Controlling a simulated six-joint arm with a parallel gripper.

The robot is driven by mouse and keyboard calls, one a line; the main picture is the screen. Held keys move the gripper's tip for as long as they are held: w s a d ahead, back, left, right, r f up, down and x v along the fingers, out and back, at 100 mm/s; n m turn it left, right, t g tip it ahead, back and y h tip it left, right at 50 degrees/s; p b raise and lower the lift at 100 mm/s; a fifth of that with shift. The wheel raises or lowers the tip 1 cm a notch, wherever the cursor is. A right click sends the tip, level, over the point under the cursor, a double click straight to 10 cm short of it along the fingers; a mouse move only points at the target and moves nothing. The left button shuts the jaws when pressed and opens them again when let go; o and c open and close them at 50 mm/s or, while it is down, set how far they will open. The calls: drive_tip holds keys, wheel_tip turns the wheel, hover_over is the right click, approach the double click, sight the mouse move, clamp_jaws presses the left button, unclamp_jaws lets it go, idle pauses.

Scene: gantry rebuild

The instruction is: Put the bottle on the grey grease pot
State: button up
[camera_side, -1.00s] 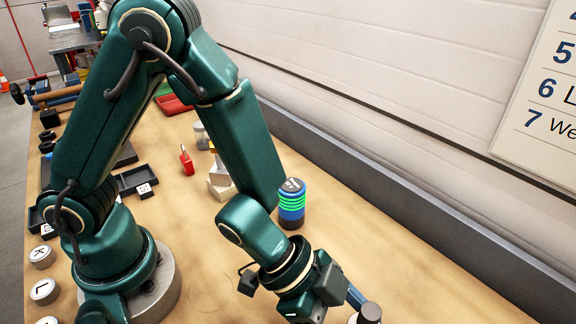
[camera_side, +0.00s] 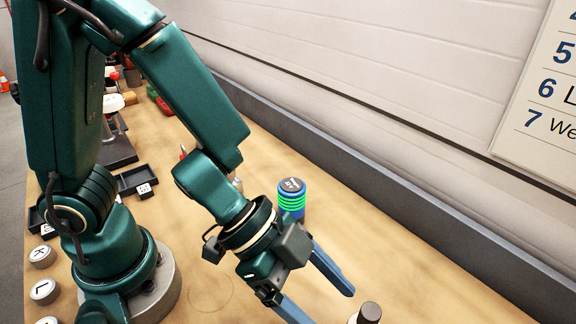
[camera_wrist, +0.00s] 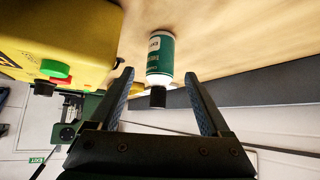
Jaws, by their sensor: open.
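The bottle (camera_wrist: 160,52) shows in the wrist view as a white and teal cylinder with a black cap pointing toward my gripper. In the side view only its dark cap and a bit of white (camera_side: 369,313) show at the bottom edge. My gripper (camera_side: 328,307) is open and empty, its blue fingers pointing toward the bottle. In the wrist view the cap appears between the fingertips (camera_wrist: 158,73); the side view shows the fingers left of the bottle, apart from it. I cannot make out a grey grease pot for certain.
A blue cylinder with green bands (camera_side: 291,197) stands behind my gripper. White lettered discs (camera_side: 43,290) and a dark tray (camera_side: 138,180) are at the left. A yellow box (camera_wrist: 50,35) with red and green buttons shows in the wrist view. A grey wall ledge (camera_side: 420,215) borders the bench.

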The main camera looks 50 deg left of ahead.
drive_tip(key=shift+s+a+r, duration=0.15)
drive_tip(key=shift+a+r, duration=0.15)
drive_tip(key=w+a+r+n+t+y, duration=0.2)
drive_tip(key=w+a+r+n+y, duration=0.1)
drive_tip(key=a, duration=0.3)
drive_tip(key=w+a+r+n+t+y, duration=0.3)
drive_tip(key=w+a, duration=0.1)
drive_tip(key=a, duration=0.3)
drive_tip(key=s+a+r+n+g+y, duration=0.2)
drive_tip(key=s+a+n, duration=0.4)
drive_tip(key=s, duration=0.3)
drive_tip(key=shift+s+r+g, duration=0.15)
drive_tip(key=shift+r+g, duration=0.2)
drive_tip(key=shift+g, duration=0.35)
drive_tip(key=shift+s+d, duration=0.3)
drive_tip(key=shift+s, duration=0.2)
drive_tip(key=shift+c, duration=1.3)
drive_tip(key=shift+r, duration=0.15)
